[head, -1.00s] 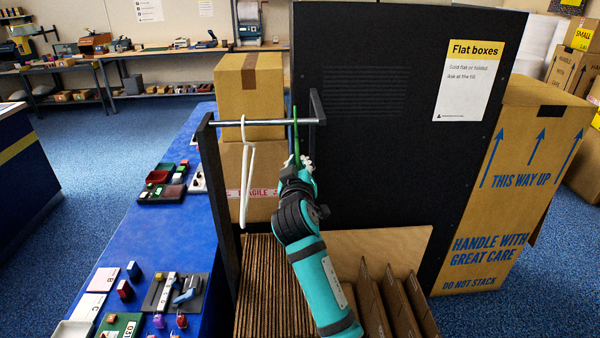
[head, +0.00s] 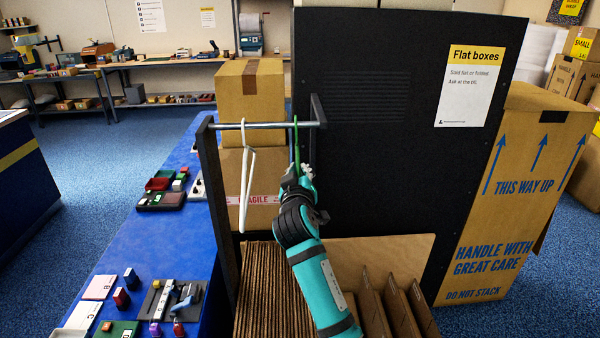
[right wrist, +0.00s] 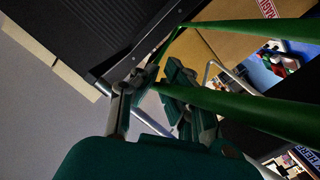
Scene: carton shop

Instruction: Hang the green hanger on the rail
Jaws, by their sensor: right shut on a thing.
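The green hanger (head: 297,142) is upright at the right part of the metal rail (head: 268,125) in the head view, seen edge-on. Its hook top shows just above the rail and crosses it; I cannot tell whether it rests on the rail. My right gripper (head: 301,172) is below the rail, shut on the green hanger. In the right wrist view, the hanger's green bars (right wrist: 250,109) run off to the right from the gripper fingers (right wrist: 160,92). The gripper hides the hanger's lower part in the head view. My left gripper is not in view.
A white hanger (head: 246,180) hangs at the rail's left part. Dark posts (head: 216,190) hold the rail. A black panel (head: 390,130) stands close on the right. Stacked cartons (head: 250,95) are behind; upright cardboard sheets (head: 275,290) are below. A blue counter (head: 165,240) is left.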

